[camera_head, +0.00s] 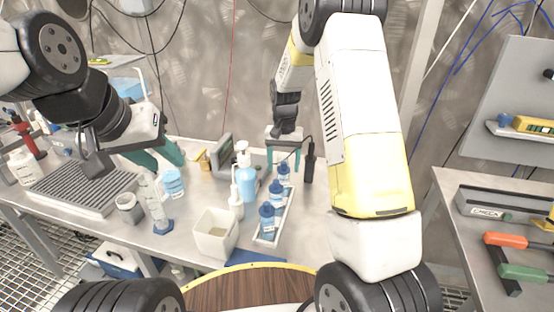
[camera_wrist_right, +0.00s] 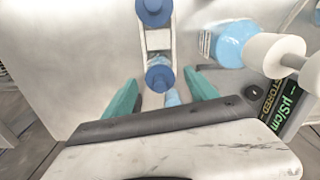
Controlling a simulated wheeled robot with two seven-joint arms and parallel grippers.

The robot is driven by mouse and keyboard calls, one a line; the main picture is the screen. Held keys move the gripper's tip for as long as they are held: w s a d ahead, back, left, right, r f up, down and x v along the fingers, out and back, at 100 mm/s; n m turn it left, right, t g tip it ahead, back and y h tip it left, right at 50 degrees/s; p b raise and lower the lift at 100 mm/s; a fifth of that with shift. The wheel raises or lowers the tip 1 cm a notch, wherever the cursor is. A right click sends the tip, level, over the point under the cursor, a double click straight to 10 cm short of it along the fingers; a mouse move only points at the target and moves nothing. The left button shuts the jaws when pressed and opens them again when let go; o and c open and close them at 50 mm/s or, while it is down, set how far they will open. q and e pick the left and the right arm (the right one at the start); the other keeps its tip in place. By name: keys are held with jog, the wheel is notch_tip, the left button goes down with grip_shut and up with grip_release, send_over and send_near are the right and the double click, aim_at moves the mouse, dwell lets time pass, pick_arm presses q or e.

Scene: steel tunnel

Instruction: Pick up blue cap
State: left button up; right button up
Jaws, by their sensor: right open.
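Three small bottles with blue caps stand in a row in a white rack (camera_head: 262,240) on the table in the head view. The caps are the near one (camera_head: 266,209), the middle one (camera_head: 276,186) and the far one (camera_head: 284,168). My right gripper (camera_head: 284,158) has its teal fingers apart above the far bottle. In the right wrist view a blue cap (camera_wrist_right: 160,78) shows near the gap between the open fingers, with nothing gripped. Another cap (camera_wrist_right: 153,10) is farther up. My left gripper (camera_head: 158,160) has its teal fingers apart and empty at the left.
A white square container (camera_head: 215,236) is in front. A graduated cylinder (camera_head: 154,203) and a grey cup (camera_head: 130,209) are left. The table right of the rack is mostly clear.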

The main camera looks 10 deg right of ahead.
aim_at(284, 164)
jog(key=c, duration=1.4)
jog(key=shift+r, duration=0.1)
jog(key=shift+r, duration=0.4)
jog(key=r, duration=0.2)
jog(key=shift+s+r, duration=0.25)
jog(key=shift+r, duration=0.15)
jog(key=s, duration=0.5)
jog(key=s+r, duration=0.1)
jog(key=s, duration=0.4)
jog(key=s+d, duration=0.1)
jog(key=s, duration=0.4)
jog(key=shift+s+d+r, duration=0.1)
jog(key=shift+s+r, duration=0.05)
jog(key=shift+s, duration=0.15)
